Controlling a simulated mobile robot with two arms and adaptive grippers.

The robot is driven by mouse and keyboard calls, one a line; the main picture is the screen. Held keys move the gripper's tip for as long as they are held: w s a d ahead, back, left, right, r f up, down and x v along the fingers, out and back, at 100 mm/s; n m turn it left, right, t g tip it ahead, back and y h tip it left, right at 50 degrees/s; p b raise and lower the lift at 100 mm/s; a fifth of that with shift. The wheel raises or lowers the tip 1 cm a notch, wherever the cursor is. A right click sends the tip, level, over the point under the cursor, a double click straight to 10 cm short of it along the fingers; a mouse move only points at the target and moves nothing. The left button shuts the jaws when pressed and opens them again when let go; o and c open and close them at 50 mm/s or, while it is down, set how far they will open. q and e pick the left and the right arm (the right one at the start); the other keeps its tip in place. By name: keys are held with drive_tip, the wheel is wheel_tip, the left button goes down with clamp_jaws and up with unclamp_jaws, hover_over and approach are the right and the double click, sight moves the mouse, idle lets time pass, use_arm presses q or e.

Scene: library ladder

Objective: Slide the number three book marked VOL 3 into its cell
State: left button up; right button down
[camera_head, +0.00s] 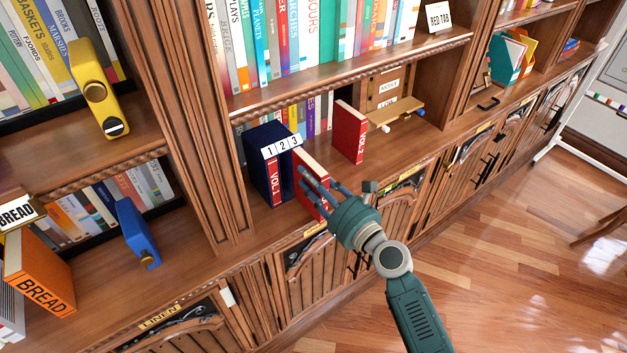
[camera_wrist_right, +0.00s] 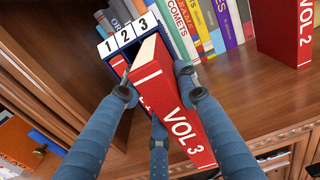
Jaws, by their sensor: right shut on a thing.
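The red book VOL 3 (camera_head: 311,165) is upright and held by my right gripper (camera_head: 318,181), which is shut on it; its VOL 3 spine (camera_wrist_right: 183,128) faces me in the right wrist view. The dark blue case (camera_head: 259,159) stands on the shelf ledge, with white labels 1 2 3 (camera_head: 281,146) along its top edge. VOL 1 (camera_head: 275,184) is in its left cell. The book's far end is at the right part of the case opening; the book hides how far in it reaches. VOL 2 (camera_head: 350,131) stands apart to the right. My left gripper is not in view.
A row of books (camera_head: 313,115) stands behind the case. A wooden piece with a bar (camera_head: 397,110) is on the ledge beyond VOL 2. A wooden upright (camera_head: 210,130) rises left of the case. The ledge between the case and VOL 2 is narrow.

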drive_tip(key=shift+x, duration=2.1)
drive_tip(key=c, duration=1.2)
unclamp_jaws()
drive_tip(key=v, duration=1.2)
